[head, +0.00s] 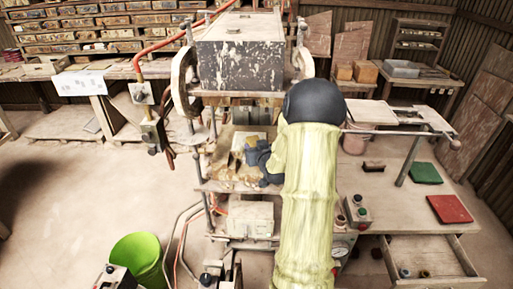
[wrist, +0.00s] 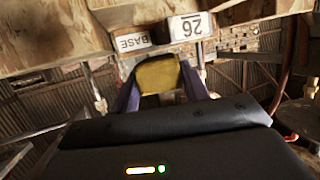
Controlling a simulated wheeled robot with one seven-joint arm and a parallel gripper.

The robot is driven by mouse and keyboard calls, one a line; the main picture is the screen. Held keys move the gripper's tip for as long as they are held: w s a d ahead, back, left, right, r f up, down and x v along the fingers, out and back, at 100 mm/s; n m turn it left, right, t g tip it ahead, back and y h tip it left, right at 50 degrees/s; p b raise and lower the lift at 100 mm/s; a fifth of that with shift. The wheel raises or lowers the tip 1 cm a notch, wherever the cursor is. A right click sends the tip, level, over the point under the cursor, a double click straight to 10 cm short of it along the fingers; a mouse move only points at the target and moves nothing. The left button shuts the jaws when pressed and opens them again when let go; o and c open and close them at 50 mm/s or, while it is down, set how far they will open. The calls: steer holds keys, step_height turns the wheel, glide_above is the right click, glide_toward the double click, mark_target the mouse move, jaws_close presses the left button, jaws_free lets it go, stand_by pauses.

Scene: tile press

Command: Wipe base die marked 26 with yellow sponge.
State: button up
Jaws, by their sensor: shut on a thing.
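My gripper (wrist: 160,82) is shut on the yellow sponge (wrist: 157,74), which sits between its blue fingers in the wrist view. Just beyond the sponge is the base die, with a white label reading 26 (wrist: 188,27), upside down in the picture, and a BASE label (wrist: 132,41). I cannot tell whether the sponge touches the die. In the head view my gripper (head: 259,156) reaches into the press opening from the right, low over the worn bed. My arm hides part of the press there.
The heavy press block (head: 240,55) hangs above the opening. A control box (head: 355,211) stands right of my arm. Green (head: 425,173) and red (head: 449,209) pads lie on the right-hand table, above an open drawer (head: 428,261). A green bin (head: 138,258) stands at lower left.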

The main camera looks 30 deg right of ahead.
steer(key=shift+s+f, duration=0.1)
steer(key=shift+s, duration=0.05)
steer(key=shift+f+b, duration=0.2)
steer(key=shift+b, duration=0.1)
steer(key=shift+f, duration=0.15)
stand_by(0.3)
steer(key=shift+w+d+b, duration=0.3)
steer(key=shift+w+d, duration=0.2)
steer(key=shift+w, duration=0.2)
